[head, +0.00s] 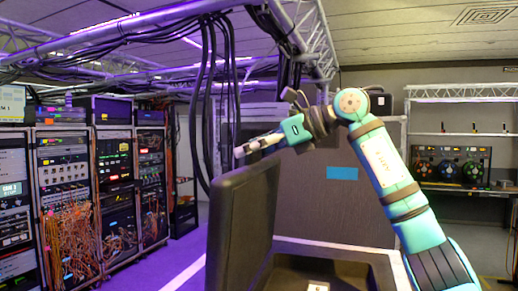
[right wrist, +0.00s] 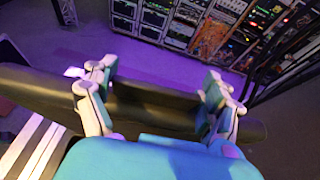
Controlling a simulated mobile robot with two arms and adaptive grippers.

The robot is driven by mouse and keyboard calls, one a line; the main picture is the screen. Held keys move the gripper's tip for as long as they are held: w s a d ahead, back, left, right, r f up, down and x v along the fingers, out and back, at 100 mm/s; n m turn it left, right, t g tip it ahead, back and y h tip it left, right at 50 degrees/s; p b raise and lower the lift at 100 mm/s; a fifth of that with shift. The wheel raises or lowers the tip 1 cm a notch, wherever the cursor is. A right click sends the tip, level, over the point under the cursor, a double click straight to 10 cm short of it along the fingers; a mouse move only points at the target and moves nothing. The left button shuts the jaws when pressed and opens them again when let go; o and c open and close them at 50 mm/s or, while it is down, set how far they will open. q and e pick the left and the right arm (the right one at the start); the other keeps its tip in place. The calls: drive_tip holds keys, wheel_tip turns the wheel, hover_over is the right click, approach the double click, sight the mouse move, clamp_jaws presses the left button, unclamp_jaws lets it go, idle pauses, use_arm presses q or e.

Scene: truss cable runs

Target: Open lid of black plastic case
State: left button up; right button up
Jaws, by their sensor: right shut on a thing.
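The black plastic case's lid (head: 245,228) stands raised, close to upright, in the lower middle of the head view. The case's dark body (head: 340,272) is to the right of it at the bottom edge, partly cut off. My right gripper (head: 247,148) is at the lid's top edge, its arm coming in from the right. In the right wrist view its fingers (right wrist: 158,98) are on either side of the black lid (right wrist: 160,112), shut on it. My left gripper is not in view.
A dark panel with a blue label (head: 342,172) stands behind the case. Equipment racks (head: 70,200) with orange cables line the left. Black cables (head: 213,90) hang from the truss (head: 140,22). Purple floor (head: 185,262) at left is clear.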

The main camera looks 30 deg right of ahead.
drive_tip(key=shift+w+a+f+g, duration=0.3)
drive_tip(key=shift+w+a+f, duration=0.3)
drive_tip(key=shift+a+f, duration=0.1)
idle(1.1)
drive_tip(key=o, duration=1.3)
drive_tip(key=shift+c, duration=0.2)
drive_tip(key=shift+o, duration=1.1)
drive_tip(key=shift+a+r, duration=0.1)
drive_tip(key=shift+a, duration=0.15)
drive_tip(key=shift+s+d+r, duration=0.15)
drive_tip(key=shift+s+d, duration=0.05)
drive_tip(key=shift+d, duration=0.1)
drive_tip(key=v, duration=1.1)
drive_tip(key=shift+s+r, duration=0.35)
drive_tip(key=shift+w, duration=0.1)
